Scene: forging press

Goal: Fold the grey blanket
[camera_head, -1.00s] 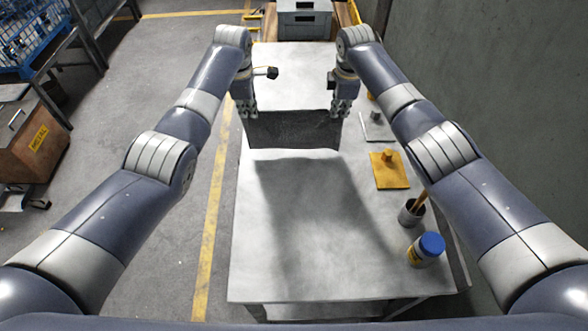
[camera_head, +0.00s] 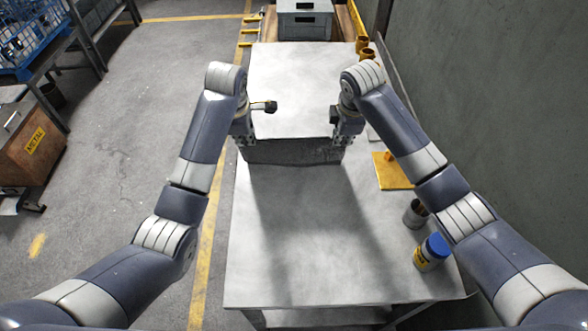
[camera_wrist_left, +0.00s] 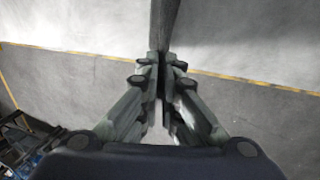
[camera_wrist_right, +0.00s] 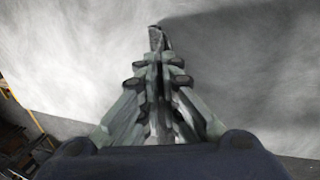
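The grey blanket (camera_head: 293,151) shows in the head view as a dark band stretched between my two grippers above the pale table (camera_head: 320,275). A broad shadow falls on the table in front of it. My left gripper (camera_head: 243,140) is shut on its left end; in the left wrist view the blanket (camera_wrist_left: 165,22) runs upward from the fingertips as a narrow dark strip. My right gripper (camera_head: 347,140) is shut on its right end; only a short piece of blanket (camera_wrist_right: 156,38) shows past the fingers. I cannot tell whether its lower edge touches the table.
On the table's right side are a yellow plate (camera_head: 392,172), a grey cup (camera_head: 415,213) and a blue-lidded jar (camera_head: 432,251). A wall (camera_head: 500,110) rises on the right. A grey box (camera_head: 304,20) stands at the far end. The table's near part is clear.

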